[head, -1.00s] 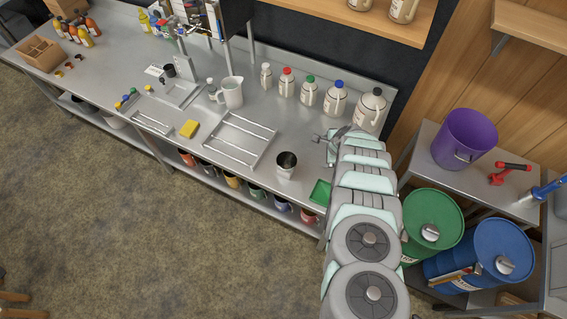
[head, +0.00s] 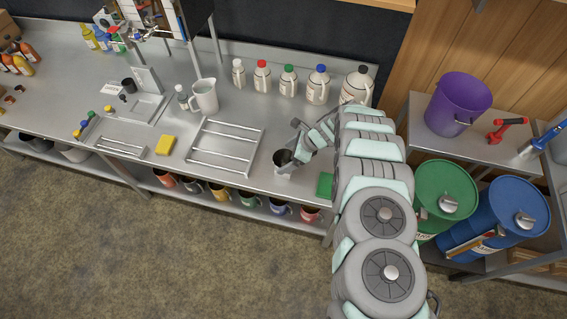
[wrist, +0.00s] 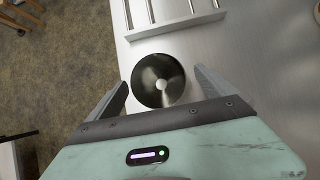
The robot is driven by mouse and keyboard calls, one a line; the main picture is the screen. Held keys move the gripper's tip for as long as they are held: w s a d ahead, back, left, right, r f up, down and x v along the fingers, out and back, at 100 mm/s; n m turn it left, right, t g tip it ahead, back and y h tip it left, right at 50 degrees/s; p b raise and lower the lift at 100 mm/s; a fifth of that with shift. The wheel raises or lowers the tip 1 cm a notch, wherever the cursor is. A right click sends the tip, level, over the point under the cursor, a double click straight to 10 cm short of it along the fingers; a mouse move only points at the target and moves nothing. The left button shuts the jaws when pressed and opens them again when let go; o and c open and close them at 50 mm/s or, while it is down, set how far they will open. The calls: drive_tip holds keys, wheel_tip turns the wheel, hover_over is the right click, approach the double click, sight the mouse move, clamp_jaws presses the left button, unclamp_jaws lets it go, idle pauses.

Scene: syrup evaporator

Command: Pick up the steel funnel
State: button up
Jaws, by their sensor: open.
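The steel funnel (head: 281,157) stands near the front edge of the steel counter, right of the wire rack. In the wrist view its round, dark, shiny mouth (wrist: 150,68) faces up, with a small bright spot in the centre. My gripper (head: 295,149) is at the funnel's rim in the head view and hides part of it. In the wrist view my gripper (wrist: 161,78) is open, with one finger on each side of the funnel. I cannot tell whether a finger touches it.
The wire rack (head: 222,148) lies left of the funnel, and a green pad (head: 325,185) lies to its right. Several white jugs with coloured caps (head: 318,86) line the back. A white pitcher (head: 205,97) and a yellow sponge (head: 164,145) are farther left.

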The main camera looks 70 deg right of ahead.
sight(279, 162)
drive_tip(key=b+x, duration=0.1)
drive_tip(key=x, duration=0.4)
drive_tip(key=shift+s+a+f, duration=0.1)
drive_tip(key=shift+s+a, duration=0.05)
drive_tip(key=shift+a, duration=0.05)
drive_tip(key=shift+w+f, duration=0.15)
drive_tip(key=shift+w, duration=0.1)
drive_tip(key=shift+c, duration=0.2)
drive_tip(key=c, duration=1.3)
drive_tip(key=shift+c, duration=0.2)
wheel_tip(279, 162, up, 20)
drive_tip(key=p, duration=0.4)
